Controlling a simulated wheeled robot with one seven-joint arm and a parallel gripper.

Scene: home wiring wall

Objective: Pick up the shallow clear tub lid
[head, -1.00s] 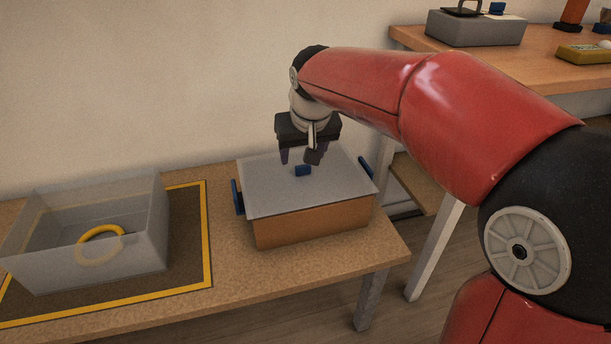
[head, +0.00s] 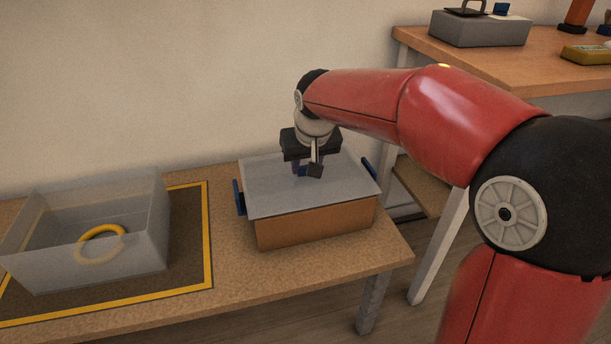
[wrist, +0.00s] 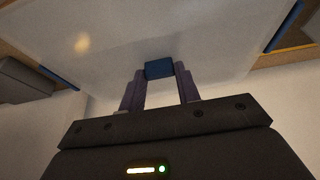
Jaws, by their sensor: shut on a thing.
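The shallow clear tub lid (head: 274,197) lies flat on top of an orange-brown box (head: 318,222) on the low table. It looks greyish and see-through, with a small blue knob at its middle. My gripper (head: 309,172) is above the lid with its fingers down at the knob. In the wrist view the fingers are shut on the blue knob (wrist: 159,69), and the pale lid (wrist: 110,40) spreads out behind it. The lid appears to rest on the box. The knob is partly hidden by my fingers in the head view.
A clear tub (head: 145,235) holding a yellow ring (head: 101,231) stands at the left on a dark, yellow-edged mat (head: 209,262). A higher bench (head: 470,60) with a grey toolbox (head: 480,28) is at the back right.

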